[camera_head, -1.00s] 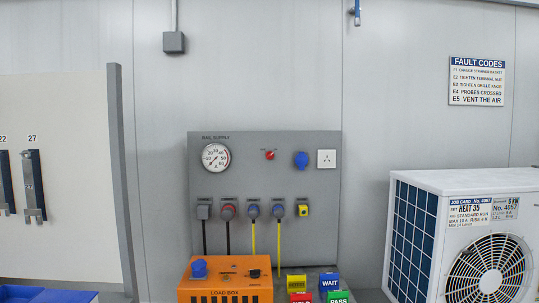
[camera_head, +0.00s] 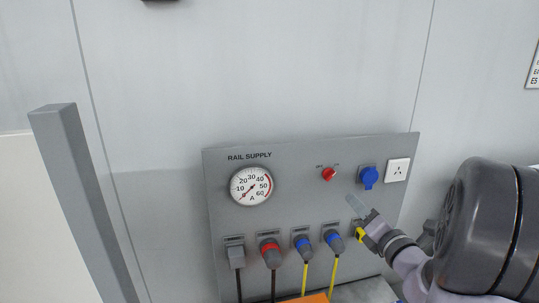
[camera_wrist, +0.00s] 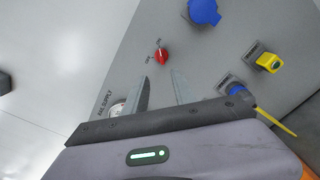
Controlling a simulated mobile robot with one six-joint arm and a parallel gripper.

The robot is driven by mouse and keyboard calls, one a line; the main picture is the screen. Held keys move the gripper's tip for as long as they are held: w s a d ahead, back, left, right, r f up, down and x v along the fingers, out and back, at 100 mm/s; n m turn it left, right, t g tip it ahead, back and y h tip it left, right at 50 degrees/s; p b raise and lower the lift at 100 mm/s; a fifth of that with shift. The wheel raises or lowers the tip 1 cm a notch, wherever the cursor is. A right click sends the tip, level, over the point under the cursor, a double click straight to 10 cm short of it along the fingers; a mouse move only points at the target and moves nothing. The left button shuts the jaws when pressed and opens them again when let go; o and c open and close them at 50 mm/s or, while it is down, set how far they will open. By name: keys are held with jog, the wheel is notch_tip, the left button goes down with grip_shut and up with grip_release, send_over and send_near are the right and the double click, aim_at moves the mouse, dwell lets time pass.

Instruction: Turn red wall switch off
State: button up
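The red wall switch (camera_head: 328,174) is a small red knob on the grey rail supply panel (camera_head: 300,205), between the gauge and the blue socket. In the wrist view the red switch (camera_wrist: 162,56) lies ahead of my gripper (camera_wrist: 160,88), above and between its two fingertips. The fingers are spread apart with nothing between them, and do not touch the switch. In the head view my gripper (camera_head: 356,203) is in front of the panel, below and right of the switch. Small labels flank the knob; which one it points at is hard to tell.
A round gauge (camera_head: 251,186) is left of the switch. A blue socket (camera_head: 369,177) and a white outlet (camera_head: 397,169) are to its right. Below are several plugs with hanging cables, including a red plug (camera_head: 270,250), and a yellow connector (camera_head: 361,234) beside my gripper.

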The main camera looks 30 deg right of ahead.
aim_at(334, 175)
jog(key=x, duration=1.5)
jog(key=shift+w+d+r, duration=0.15)
jog(key=shift+d+r, duration=0.05)
jog(key=shift+d, duration=0.15)
grip_shut()
